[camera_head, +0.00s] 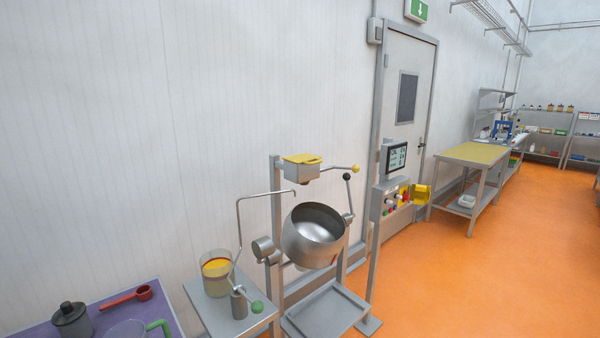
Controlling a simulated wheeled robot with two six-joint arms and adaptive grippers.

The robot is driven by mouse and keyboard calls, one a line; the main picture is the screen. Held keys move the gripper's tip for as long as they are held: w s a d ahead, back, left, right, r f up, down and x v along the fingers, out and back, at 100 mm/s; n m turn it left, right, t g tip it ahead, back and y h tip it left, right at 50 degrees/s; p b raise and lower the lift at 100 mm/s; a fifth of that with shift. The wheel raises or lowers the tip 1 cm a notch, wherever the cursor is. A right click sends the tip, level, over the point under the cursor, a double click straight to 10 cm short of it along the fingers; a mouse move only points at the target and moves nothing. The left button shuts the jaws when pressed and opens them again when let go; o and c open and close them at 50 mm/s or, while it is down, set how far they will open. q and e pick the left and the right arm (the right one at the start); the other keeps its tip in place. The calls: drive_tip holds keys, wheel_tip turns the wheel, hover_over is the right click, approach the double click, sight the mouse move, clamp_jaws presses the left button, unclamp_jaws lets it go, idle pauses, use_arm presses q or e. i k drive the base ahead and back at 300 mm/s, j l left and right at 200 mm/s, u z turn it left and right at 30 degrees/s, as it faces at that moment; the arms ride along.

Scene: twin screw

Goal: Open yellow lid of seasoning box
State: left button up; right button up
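The seasoning box (301,171) is a small grey metal box mounted high on the frame of the cooking machine, near the middle of the view. Its yellow lid (302,159) lies flat across the top and looks closed. A rod with a yellow ball (355,168) at its end reaches out to the right of the box. Neither of my grippers shows in the head view.
A tilted metal pot (315,238) hangs below the box, with a thin bent pipe beside it. A side table at left holds a yellow-filled container (216,272) and a green-knobbed lever (257,307). A control panel (398,198) with a screen stands right. Orange floor is clear at right.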

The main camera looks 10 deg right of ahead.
sight(306, 159)
drive_tip(key=i+l+u, duration=0.15)
drive_tip(key=l+u, duration=0.15)
drive_tip(key=u, duration=0.15)
drive_tip(key=l+u, duration=0.3)
drive_tip(key=u, duration=0.2)
drive_tip(key=i+l+u, duration=0.1)
drive_tip(key=l+u, duration=0.35)
drive_tip(key=j, duration=0.1)
